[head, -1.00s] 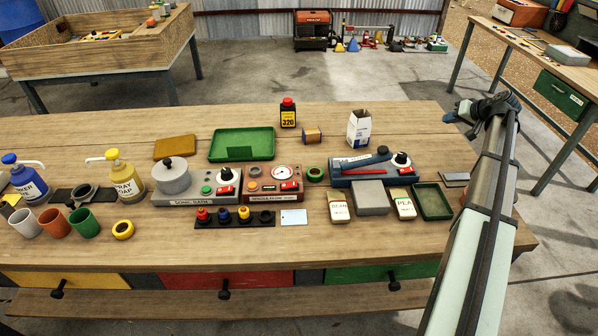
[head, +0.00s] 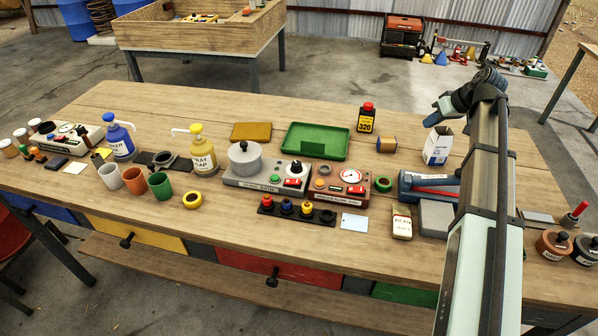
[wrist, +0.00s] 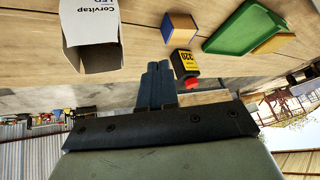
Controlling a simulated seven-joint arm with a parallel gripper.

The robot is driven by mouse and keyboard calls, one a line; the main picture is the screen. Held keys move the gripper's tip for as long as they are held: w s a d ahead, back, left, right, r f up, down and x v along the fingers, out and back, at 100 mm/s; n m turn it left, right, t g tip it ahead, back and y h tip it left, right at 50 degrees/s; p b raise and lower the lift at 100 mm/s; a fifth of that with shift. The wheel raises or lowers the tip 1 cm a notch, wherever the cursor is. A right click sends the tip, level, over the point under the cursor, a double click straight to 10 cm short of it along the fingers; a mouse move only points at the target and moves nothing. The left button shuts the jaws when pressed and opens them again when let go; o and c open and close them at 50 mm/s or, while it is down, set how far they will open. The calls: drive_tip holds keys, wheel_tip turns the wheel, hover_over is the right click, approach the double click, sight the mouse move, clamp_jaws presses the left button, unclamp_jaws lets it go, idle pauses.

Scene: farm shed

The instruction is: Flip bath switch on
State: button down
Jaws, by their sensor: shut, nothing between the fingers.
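The bath is a grey box labelled like "sonic bath" (head: 232,181) in the middle of the bench, with a lidded grey pot (head: 246,163) on its left part. Its panel carries a green button (head: 275,177), a black-and-white knob (head: 295,168) and a red rocker switch (head: 292,183). The rocker's position is too small to read. My gripper (head: 436,112) is up at the right, beyond the white box and well apart from the bath. In the wrist view its blue-grey fingers (wrist: 156,82) are together and empty. The bath is not in the wrist view.
A brown gauge unit (head: 342,176) stands right beside the bath. A rack of coloured knobs (head: 297,210) lies in front. Behind are a green tray (head: 316,140), a black bottle (head: 366,118) and a white carton (head: 437,146). A soap pump bottle (head: 201,152) stands left of the bath.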

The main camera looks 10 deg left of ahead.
drive_tip(key=s+a+r+n+g, duration=0.1)
drive_tip(key=s+a+n, duration=0.15)
drive_tip(key=a, duration=0.45)
drive_tip(key=s+a+r+n+g+h, duration=0.1)
drive_tip(key=s+a+n, duration=0.1)
drive_tip(key=s+a, duration=0.35)
drive_tip(key=s+a+r+n+g, duration=0.1)
drive_tip(key=s+a+n, duration=0.1)
drive_tip(key=a, duration=0.6)
wheel_tip(320, 180, up, 3)
drive_tip(key=n+g+h, duration=0.1)
drive_tip(key=n+h, duration=0.1)
drive_tip(key=n, duration=0.3)
hover_over(295, 182)
drive_tip(key=d, duration=0.2)
drive_tip(key=shift+w+f, duration=0.1)
drive_tip(key=shift+f, duration=0.1)
drive_tip(key=f, duration=0.4)
drive_tip(key=a+f, duration=0.1)
drive_tip(key=f, duration=0.7)
drive_tip(key=shift+a+f, duration=0.2)
drive_tip(key=shift+f, duration=0.55)
drive_tip(key=shift+d, duration=0.1)
